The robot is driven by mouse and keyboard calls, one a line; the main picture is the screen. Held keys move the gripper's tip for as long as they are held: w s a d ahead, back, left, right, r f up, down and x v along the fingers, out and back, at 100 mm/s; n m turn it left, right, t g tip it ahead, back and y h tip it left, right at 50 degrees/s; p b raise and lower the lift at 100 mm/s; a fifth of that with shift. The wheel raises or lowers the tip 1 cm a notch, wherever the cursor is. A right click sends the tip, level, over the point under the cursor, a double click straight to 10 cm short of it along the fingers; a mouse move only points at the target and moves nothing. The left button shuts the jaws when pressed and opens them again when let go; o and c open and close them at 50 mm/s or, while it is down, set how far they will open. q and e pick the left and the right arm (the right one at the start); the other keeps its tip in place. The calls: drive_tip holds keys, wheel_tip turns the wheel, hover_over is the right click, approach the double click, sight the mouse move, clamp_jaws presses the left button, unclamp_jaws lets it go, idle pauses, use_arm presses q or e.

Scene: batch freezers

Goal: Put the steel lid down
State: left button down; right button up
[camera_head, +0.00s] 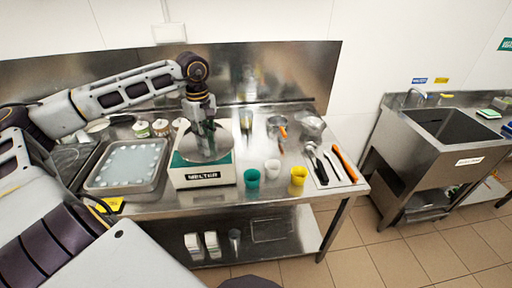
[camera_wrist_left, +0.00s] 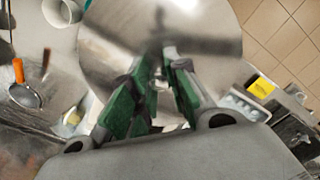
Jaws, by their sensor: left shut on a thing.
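The steel lid (camera_head: 218,152) is a round shiny disc above the white and green box marked MELTER (camera_head: 203,176). My left gripper (camera_head: 207,142) is shut on the lid from above, and its fingers hide part of it. In the left wrist view the lid (camera_wrist_left: 120,40) fills the top middle, and the green-padded fingers (camera_wrist_left: 152,90) close at its middle. The lid looks slightly tilted. I cannot tell whether it touches the box below. My right gripper is not in view.
On the steel table, a tray (camera_head: 95,185) stands left of the box. Green (camera_head: 252,178), white (camera_head: 272,168) and yellow (camera_head: 298,180) cups stand to the right, before a mat with tools (camera_head: 331,165). Jars (camera_head: 141,129) stand behind. A sink (camera_head: 440,124) is far right.

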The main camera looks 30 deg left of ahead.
sight(211, 144)
use_arm(q)
drive_tip(key=shift+w+d+f, duration=0.2)
drive_tip(key=shift+d, duration=0.1)
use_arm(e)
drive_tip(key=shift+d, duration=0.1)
use_arm(q)
drive_tip(key=shift+f+m, duration=0.35)
drive_tip(key=shift+m, duration=0.05)
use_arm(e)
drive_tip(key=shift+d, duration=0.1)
use_arm(q)
drive_tip(key=shift+f, duration=0.1)
